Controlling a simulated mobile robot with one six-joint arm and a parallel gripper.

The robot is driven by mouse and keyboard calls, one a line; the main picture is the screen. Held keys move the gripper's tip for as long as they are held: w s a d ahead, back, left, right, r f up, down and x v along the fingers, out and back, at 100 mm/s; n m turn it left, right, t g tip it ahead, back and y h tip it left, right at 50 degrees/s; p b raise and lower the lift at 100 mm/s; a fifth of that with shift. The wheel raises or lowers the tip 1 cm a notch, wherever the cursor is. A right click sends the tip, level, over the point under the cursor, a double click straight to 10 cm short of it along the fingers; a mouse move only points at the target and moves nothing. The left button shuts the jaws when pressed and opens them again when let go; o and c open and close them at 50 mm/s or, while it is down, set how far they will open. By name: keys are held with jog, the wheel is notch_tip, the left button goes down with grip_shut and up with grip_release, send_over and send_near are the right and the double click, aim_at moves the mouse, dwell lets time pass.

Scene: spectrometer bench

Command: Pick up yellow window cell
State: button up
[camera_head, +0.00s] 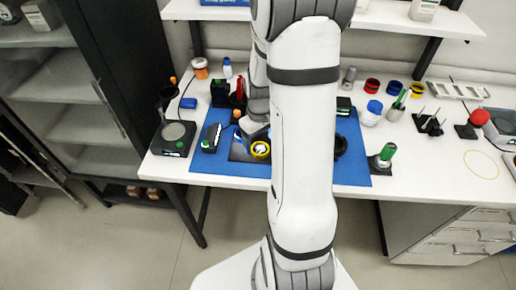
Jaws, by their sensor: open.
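Another yellow round piece (417,88) stands at the back right, beside a blue one (395,88) and a red one (372,86).
My arm hides the middle of the blue mat (205,178). A black device (211,138) stands left of the gripper, a scale-like device (174,138) further left. A green-topped bottle (386,155) stands right. The white bench (430,165) is clear at its front right.

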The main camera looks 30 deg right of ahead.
aim_at(260, 148)
jog(key=shift+f, duration=1.5)
jog(key=shift+s, duration=0.1)
jog(key=c, duration=1.1)
